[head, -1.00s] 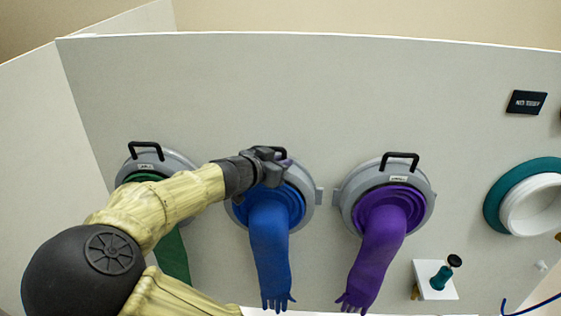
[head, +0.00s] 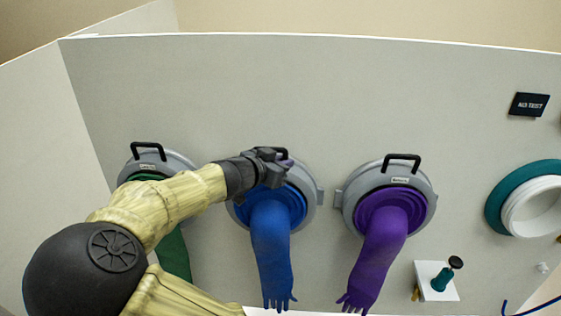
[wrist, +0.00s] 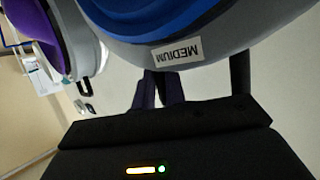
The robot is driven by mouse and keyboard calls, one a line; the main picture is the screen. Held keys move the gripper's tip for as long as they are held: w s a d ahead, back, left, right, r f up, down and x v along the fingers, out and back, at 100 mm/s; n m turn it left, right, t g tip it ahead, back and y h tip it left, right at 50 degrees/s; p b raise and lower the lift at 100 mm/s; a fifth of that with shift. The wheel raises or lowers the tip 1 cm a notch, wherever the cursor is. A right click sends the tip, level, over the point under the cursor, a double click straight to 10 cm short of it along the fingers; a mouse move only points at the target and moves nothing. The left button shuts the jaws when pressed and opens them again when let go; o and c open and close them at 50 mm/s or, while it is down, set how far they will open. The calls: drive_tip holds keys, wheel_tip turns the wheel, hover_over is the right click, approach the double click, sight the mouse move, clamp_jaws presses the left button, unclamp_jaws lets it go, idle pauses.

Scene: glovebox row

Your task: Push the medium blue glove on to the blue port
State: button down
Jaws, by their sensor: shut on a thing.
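The medium blue glove (head: 270,245) hangs from a grey round ring (head: 313,180) on the wall panel, fingers down. In the wrist view the ring's label reads MEDIUM (wrist: 177,53), with blue material (wrist: 150,15) beside it. My gripper (head: 268,168) is at the top of this ring, where its black handle (head: 281,153) shows partly behind the jaws. The jaws (wrist: 162,90) are shut at the handle; the exact contact is hidden. The blue port behind the ring is hidden, so I cannot tell how the ring sits against it.
A green glove (head: 174,252) hangs on a ring at left, partly behind my arm. A purple glove (head: 378,255) hangs at right. Further right are a white port with a teal collar (head: 495,205), a small white shelf (head: 437,288) and a dark sign (head: 529,104).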

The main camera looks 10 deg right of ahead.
drive_tip(key=shift+s+a+r, duration=0.15)
drive_tip(key=shift+s, duration=0.75)
drive_tip(key=shift+a, duration=0.1)
drive_tip(key=shift+s, duration=0.1)
drive_tip(key=shift+s+a+r+p, duration=0.1)
drive_tip(key=shift+s+a+p, duration=0.25)
drive_tip(key=shift+s, duration=0.4)
drive_tip(key=shift+s+a+r+p, duration=0.15)
drive_tip(key=shift+s+p, duration=0.35)
drive_tip(key=shift+s, duration=0.25)
drive_tip(key=shift+s+a+r+p, duration=0.1)
drive_tip(key=shift+s+a+p, duration=0.25)
drive_tip(key=shift+s, duration=0.4)
drive_tip(key=shift+d, duration=0.1)
drive_tip(key=s+a+p, duration=0.2)
drive_tip(key=s+p, duration=0.3)
drive_tip(key=s, duration=0.2)
drive_tip(key=shift+s+a+r, duration=0.25)
drive_tip(key=shift+s+r, duration=0.05)
drive_tip(key=shift+r, duration=0.1)
idle(0.6)
drive_tip(key=shift+w+f, duration=0.1)
